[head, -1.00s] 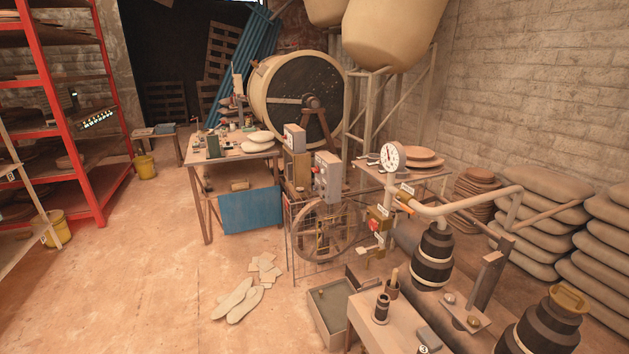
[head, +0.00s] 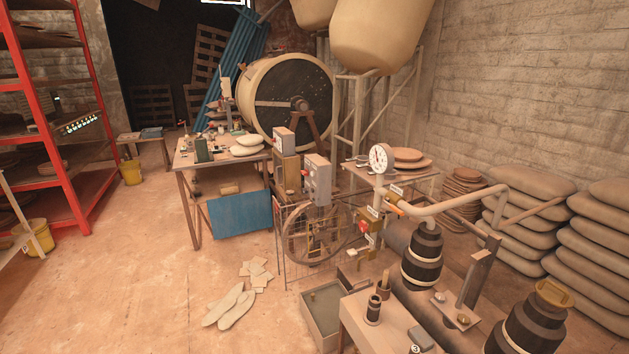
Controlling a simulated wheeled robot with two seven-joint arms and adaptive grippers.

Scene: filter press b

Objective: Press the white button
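No white button can be made out for certain. A grey control box (head: 317,180) with small knobs or buttons on its front stands above the wire guard in the middle of the head view. A second, smaller grey box (head: 284,141) is behind it to the left. A yellow box (head: 368,221) with a red button (head: 364,227) is mounted by the pipe to the right, below the pressure gauge. The buttons are too small to tell their colours well. Neither of my grippers is in view.
A spoked wheel behind a wire guard (head: 309,243), a grey bin (head: 322,308) and a pump bench (head: 385,327) stand in front. A work table (head: 222,152) is behind. Flat pieces (head: 229,304) lie on the floor.

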